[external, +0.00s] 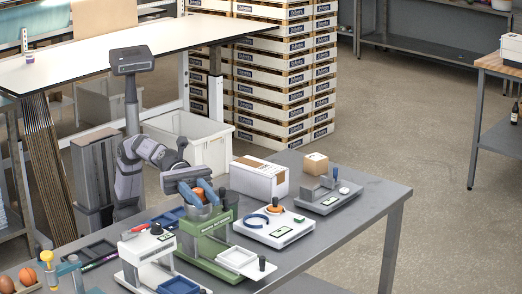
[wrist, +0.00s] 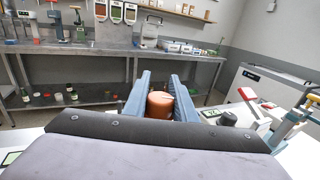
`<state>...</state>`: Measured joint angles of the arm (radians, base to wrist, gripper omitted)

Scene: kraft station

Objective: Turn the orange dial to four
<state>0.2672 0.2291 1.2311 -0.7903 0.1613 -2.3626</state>
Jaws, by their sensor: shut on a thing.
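My gripper (wrist: 160,88) has two blue fingers, shut on a round orange-brown thing (wrist: 160,105). In the external view my gripper (external: 201,192) is at the grey bowl-shaped top (external: 197,213) of a green machine (external: 207,240), with orange showing between the fingers. I cannot tell whether the held thing is loose or part of the machine. An orange round piece (external: 275,204) with a dark part sits on a white device (external: 274,226) to the right, apart from my gripper; it may be the orange dial. No dial numbers are readable.
Another white device (external: 148,248) with a red part and black knob stands left of the green machine. A white box (external: 259,178), a grey device (external: 328,197) and a small brown box (external: 316,162) stand farther back. Bare tabletop (external: 365,207) shows at the right.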

